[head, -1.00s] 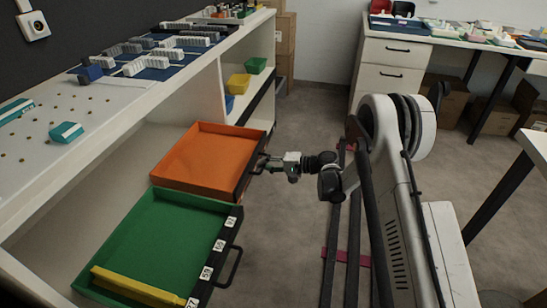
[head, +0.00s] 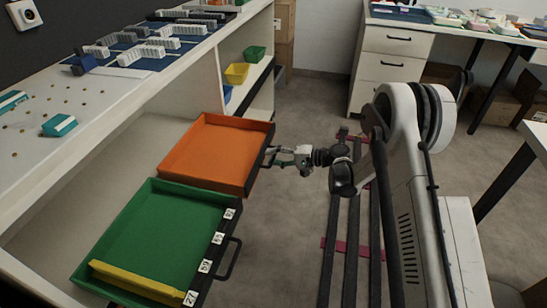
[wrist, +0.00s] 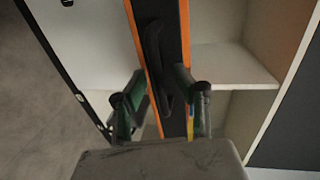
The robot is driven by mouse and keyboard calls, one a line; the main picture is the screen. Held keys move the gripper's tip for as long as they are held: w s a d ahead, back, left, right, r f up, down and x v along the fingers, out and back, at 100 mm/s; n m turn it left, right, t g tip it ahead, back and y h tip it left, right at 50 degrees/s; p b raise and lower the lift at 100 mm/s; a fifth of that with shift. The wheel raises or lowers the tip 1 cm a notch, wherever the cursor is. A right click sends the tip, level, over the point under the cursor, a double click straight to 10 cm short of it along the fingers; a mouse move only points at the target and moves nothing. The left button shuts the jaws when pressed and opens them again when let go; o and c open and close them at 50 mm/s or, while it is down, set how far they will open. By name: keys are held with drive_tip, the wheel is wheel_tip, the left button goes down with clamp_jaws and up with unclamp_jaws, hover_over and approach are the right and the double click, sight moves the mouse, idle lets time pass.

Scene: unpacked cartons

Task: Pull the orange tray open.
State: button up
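The orange tray (head: 213,155) sticks out of the shelf unit in the head view, with a black front. Its black handle (wrist: 154,55) crosses the tray's dark front in the wrist view. My gripper (head: 272,157) is at the front of the tray in the head view. In the wrist view my gripper (wrist: 160,93) has its two fingers well apart, one on each side of the lower end of the handle. I see no finger pressing on the handle. The hidden back end of the gripper's grasp area leaves exact contact unclear.
A green tray (head: 150,228) with a yellow bar inside stands out in front of the orange tray, with its own handle. Yellow (head: 237,73) and green (head: 256,53) bins sit on the shelf behind. Bare floor (head: 275,235) lies to the right of the trays.

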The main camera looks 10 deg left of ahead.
drive_tip(key=shift+d, duration=0.1)
drive_tip(key=v, duration=1.1)
drive_tip(key=shift+d, duration=0.45)
drive_tip(key=shift+r, duration=0.1)
drive_tip(key=s+d+r+t+h, duration=0.1)
drive_tip(key=s+d+r+h, duration=0.25)
drive_tip(key=r, duration=0.35)
drive_tip(key=s+d+r+t+h, duration=0.1)
drive_tip(key=s+d+r+h, duration=0.1)
drive_tip(key=s+r, duration=0.35)
drive_tip(key=s+d+r+t+h, duration=0.1)
drive_tip(key=s+d+r+h, duration=0.15)
drive_tip(key=r, duration=0.55)
drive_tip(key=s+d+r+t+h, duration=0.1)
drive_tip(key=s+d+h, duration=0.3)
drive_tip(key=s, duration=0.5)
drive_tip(key=s+d+r+t+h, duration=0.1)
drive_tip(key=s+d, duration=0.5)
drive_tip(key=s, duration=0.2)
drive_tip(key=s+d+r+t+h, duration=0.1)
drive_tip(key=s+d+h, duration=0.3)
drive_tip(key=s, duration=0.5)
wheel_tip(320, 180, up, 18)
drive_tip(key=y+p, duration=0.1)
drive_tip(key=p, duration=1.7)
drive_tip(key=shift+w+d+n, duration=0.35)
drive_tip(key=shift+n, duration=0.05)
